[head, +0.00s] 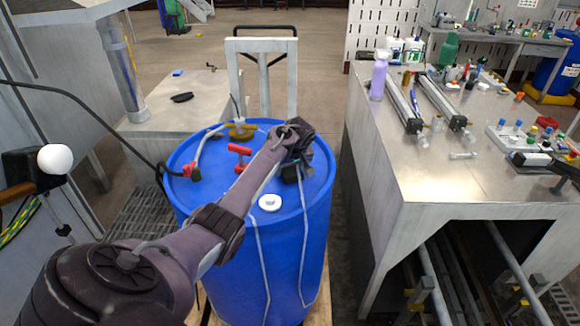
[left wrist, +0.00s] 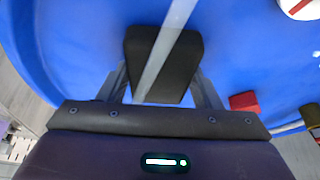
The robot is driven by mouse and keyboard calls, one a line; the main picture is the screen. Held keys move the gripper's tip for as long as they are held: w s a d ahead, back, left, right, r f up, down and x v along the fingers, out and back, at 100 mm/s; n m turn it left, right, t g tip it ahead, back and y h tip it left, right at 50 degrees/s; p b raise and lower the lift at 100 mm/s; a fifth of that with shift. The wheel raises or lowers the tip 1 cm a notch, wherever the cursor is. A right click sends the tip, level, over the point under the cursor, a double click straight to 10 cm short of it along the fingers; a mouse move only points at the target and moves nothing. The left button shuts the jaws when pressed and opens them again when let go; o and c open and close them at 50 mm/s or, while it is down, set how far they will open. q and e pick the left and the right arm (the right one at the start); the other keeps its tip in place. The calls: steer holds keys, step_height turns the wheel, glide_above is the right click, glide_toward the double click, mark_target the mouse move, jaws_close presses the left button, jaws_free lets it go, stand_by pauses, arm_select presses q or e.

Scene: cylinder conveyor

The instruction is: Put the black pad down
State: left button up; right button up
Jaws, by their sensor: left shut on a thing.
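The black pad (left wrist: 184,66) is a dark block between the two fingers of my left gripper (left wrist: 160,72) in the left wrist view. The gripper is shut on it. A pale grey strip crosses in front of the pad there. In the head view my left gripper (head: 292,168) is over the right part of the blue barrel's top (head: 225,185), and the pad (head: 291,174) shows as a small dark patch, partly hidden by the wrist. I cannot tell whether the pad touches the barrel top. My right gripper is not in view.
On the barrel top are a red-handled valve (head: 239,153), a white cap (head: 270,202), a brass fitting (head: 241,131) and a hose. A metal table (head: 430,180) with tools stands right. A lower grey table (head: 150,122) with a dark object (head: 182,97) stands back left, with free surface.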

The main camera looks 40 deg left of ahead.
arm_select(q)
steer(key=shift+f, duration=0.1)
steer(key=o, duration=0.9)
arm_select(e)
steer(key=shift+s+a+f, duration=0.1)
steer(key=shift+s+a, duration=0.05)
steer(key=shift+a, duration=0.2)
arm_select(q)
steer(key=shift+r, duration=0.25)
steer(key=b+v, duration=0.2)
steer(key=v, duration=0.9)
steer(key=shift+s+d+r+b, duration=0.1)
steer(key=shift+d+r+b, duration=0.1)
steer(key=shift+r+b, duration=0.15)
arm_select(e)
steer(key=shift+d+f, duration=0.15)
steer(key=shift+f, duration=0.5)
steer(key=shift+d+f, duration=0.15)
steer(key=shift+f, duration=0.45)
